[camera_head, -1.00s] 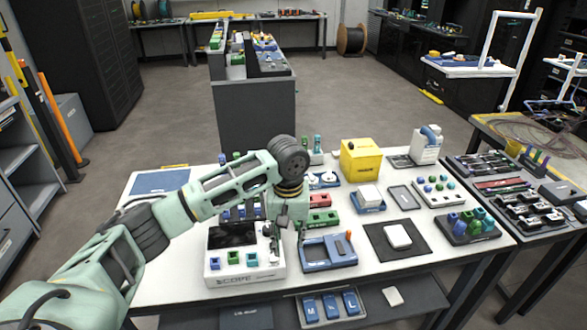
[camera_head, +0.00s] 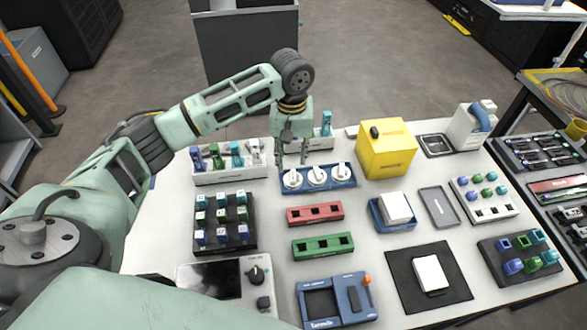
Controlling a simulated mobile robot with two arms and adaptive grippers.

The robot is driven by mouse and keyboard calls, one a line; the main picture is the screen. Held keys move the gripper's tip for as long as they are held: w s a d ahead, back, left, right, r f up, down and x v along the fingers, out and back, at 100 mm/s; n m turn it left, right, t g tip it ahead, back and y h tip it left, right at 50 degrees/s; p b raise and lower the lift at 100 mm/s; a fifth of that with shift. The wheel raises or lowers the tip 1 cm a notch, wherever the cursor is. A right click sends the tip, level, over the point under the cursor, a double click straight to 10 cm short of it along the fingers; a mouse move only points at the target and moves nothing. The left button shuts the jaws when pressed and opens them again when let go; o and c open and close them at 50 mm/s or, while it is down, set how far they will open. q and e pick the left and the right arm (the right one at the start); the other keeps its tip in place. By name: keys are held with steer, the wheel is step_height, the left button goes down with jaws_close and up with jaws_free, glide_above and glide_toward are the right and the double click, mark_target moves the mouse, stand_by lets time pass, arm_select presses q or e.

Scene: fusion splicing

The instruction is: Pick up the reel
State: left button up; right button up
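Three white reels sit in a row on a blue holder (camera_head: 346,185) near the back of the white table: a left reel (camera_head: 292,181), a middle reel (camera_head: 317,176) and a right reel (camera_head: 341,171). My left gripper (camera_head: 291,163) points down with its fingers apart, just above and behind the left reel. It looks empty, and I cannot tell whether the fingertips touch the reel. My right gripper is out of view.
A white rack of coloured tools (camera_head: 230,177) stands left of the gripper and a yellow box (camera_head: 386,153) stands to the right. A red tray (camera_head: 314,214) and a green tray (camera_head: 323,246) lie in front. A black block of small pieces (camera_head: 226,244) is at left.

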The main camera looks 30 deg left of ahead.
mark_target(293, 175)
arm_select(q)
steer(key=shift+s+d+f, duration=0.15)
steer(key=shift+s+f, duration=0.1)
steer(key=shift+f, duration=0.6)
step_height(293, 175, down, 5)
steer(key=shift+w+r+p, duration=0.1)
steer(key=shift+w+p, duration=0.05)
steer(key=shift+p, duration=0.35)
jaws_close()
